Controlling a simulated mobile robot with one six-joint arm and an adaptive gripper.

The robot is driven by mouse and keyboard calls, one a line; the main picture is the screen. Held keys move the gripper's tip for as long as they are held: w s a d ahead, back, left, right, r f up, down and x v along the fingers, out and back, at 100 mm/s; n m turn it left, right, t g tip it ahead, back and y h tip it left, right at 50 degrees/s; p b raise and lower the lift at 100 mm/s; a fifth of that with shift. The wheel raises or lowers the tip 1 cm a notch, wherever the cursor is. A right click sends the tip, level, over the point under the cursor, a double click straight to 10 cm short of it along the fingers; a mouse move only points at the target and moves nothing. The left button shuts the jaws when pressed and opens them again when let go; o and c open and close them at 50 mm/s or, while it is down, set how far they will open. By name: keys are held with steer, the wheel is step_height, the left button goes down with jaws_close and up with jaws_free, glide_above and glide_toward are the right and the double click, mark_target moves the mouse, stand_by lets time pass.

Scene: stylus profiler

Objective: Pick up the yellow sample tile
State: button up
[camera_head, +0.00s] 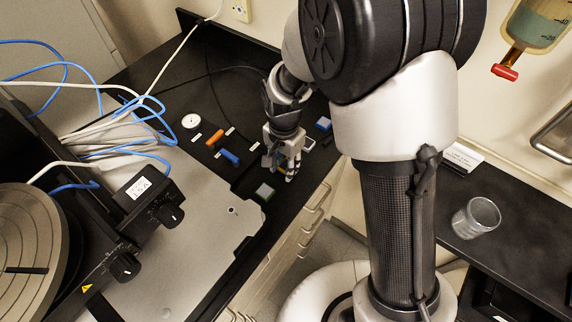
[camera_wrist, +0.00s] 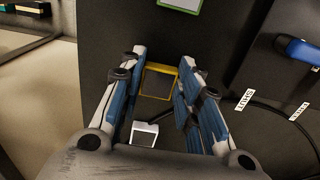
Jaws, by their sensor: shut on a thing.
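The yellow sample tile (camera_wrist: 160,69) shows in the wrist view as a dark square with a yellow rim, between my fingertips. My gripper (camera_wrist: 158,82) is shut on it, with a blue-padded finger on each side. In the head view my gripper (camera_head: 284,172) points down over the black bench; I cannot make out the tile clearly there. How far the tile is above the bench is hard to tell.
A green-topped tile (camera_head: 264,192) lies near my gripper. A blue item (camera_head: 229,158), an orange item (camera_head: 215,136) and a white dial (camera_head: 191,121) lie to the left. Another blue item (camera_head: 323,124) is behind. A metal plate (camera_head: 190,235) stands front left.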

mark_target(284, 168)
steer(key=shift+r, duration=0.1)
step_height(284, 168, up, 20)
steer(key=p, duration=0.6)
steer(key=o, duration=0.3)
jaws_close()
